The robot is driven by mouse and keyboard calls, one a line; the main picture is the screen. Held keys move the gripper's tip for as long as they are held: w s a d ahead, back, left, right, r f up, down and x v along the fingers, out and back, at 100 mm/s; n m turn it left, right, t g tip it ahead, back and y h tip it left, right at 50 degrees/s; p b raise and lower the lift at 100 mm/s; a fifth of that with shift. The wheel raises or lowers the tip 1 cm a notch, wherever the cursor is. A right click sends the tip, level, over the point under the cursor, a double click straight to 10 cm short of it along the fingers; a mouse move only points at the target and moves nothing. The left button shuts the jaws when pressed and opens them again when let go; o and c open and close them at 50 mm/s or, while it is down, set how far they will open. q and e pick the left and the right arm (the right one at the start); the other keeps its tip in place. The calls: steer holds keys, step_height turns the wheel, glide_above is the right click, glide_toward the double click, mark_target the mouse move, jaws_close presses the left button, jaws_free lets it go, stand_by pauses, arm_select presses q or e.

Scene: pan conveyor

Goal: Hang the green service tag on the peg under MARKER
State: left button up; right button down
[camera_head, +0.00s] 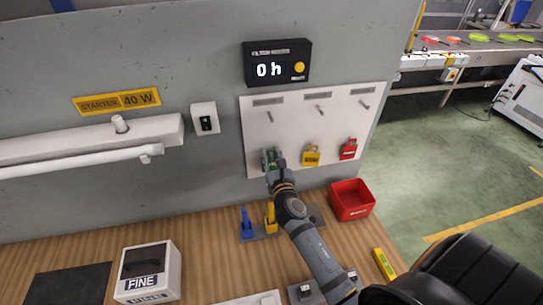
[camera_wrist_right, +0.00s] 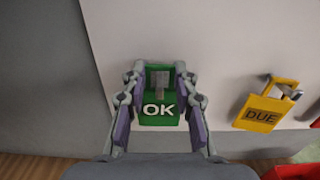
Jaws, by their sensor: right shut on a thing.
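The green service tag (camera_wrist_right: 159,107), marked OK, is at the lower left of the white board (camera_head: 340,127). My right gripper (camera_wrist_right: 160,98) is shut on it, with one finger at each side. In the wrist view a grey peg end shows in the tag's top opening. In the head view the right gripper (camera_head: 273,162) mostly hides the tag (camera_head: 269,156). Three upper pegs, left (camera_head: 269,117), middle (camera_head: 320,109) and right (camera_head: 364,104), are bare under small labels. The label text is too small to read. My left gripper is not in view.
A yellow DUE tag (camera_head: 311,156) and a red tag (camera_head: 348,149) hang to the right on the board. A black display (camera_head: 277,63) is above it. A red bin (camera_head: 351,199) and blue and yellow upright pieces stand on the wooden bench (camera_head: 205,262).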

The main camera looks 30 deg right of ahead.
steer(key=v, duration=0.7)
stand_by(0.7)
stand_by(0.4)
